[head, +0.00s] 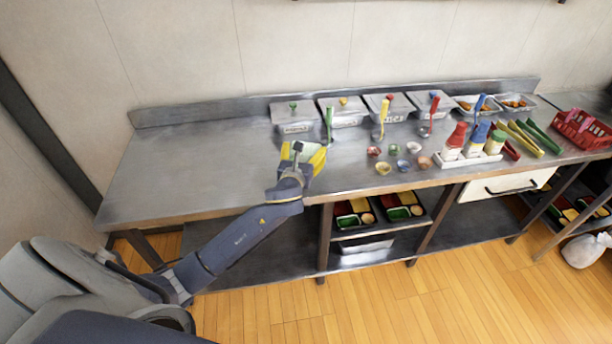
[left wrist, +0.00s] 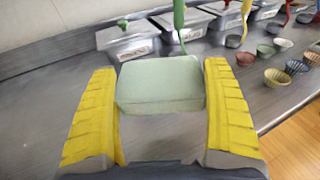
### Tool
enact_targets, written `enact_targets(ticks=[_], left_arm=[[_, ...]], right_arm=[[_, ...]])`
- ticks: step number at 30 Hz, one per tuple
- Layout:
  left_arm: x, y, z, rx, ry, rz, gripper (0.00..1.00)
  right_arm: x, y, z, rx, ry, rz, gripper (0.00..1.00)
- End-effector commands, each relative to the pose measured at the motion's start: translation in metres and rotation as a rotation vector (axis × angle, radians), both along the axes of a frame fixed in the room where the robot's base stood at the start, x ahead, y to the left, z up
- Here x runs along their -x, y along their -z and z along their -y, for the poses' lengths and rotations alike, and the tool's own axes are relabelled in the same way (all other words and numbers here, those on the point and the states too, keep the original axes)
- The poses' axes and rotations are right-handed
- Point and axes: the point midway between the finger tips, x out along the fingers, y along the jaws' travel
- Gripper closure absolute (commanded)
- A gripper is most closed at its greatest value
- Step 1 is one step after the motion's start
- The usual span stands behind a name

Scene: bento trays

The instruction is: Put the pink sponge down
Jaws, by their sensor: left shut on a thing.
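My left gripper (head: 304,157) is over the left part of the steel counter, near its front edge. In the left wrist view its two yellow ribbed fingers stand on either side of a pale green block like a sponge (left wrist: 160,86), and the gripper is shut on it. The block looks pale green, not pink; I see no pink sponge. In the head view the block is hidden or too small to make out. I cannot tell whether it touches the counter. My right gripper is not in view.
Lidded steel containers (head: 296,117) line the back of the counter (head: 190,165), some with coloured ladles. Small coloured bowls (head: 383,168) and a white caddy of bottles (head: 470,157) stand to the right. The counter's left part is clear. Bento trays (head: 352,232) sit on a lower shelf.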

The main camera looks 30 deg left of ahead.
Motion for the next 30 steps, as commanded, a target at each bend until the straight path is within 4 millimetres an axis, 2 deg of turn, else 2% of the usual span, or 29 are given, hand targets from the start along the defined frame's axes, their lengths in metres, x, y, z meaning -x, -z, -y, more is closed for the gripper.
enact_targets(ticks=[1, 3, 9, 17, 24, 30], left_arm=[[0.001, 0.013, 0.0, -0.001, -0.002, -0.005, 0.27], [0.0, 0.027, 0.0, 0.0, -0.001, -0.004, 0.27], [0.0, 0.054, 0.0, -0.001, -0.001, -0.002, 0.27], [0.0, 0.068, 0.0, -0.001, 0.0, -0.001, 0.27], [0.0, 0.095, 0.0, -0.001, -0.001, -0.001, 0.27], [0.0, 0.102, 0.0, 0.0, 0.0, 0.001, 0.27]], right_arm=[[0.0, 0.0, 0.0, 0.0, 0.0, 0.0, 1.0], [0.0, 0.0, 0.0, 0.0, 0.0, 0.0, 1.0], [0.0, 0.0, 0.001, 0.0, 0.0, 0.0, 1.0], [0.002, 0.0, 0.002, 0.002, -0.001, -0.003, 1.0], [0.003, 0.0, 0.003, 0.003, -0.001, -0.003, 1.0], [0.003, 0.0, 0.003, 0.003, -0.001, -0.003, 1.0]])
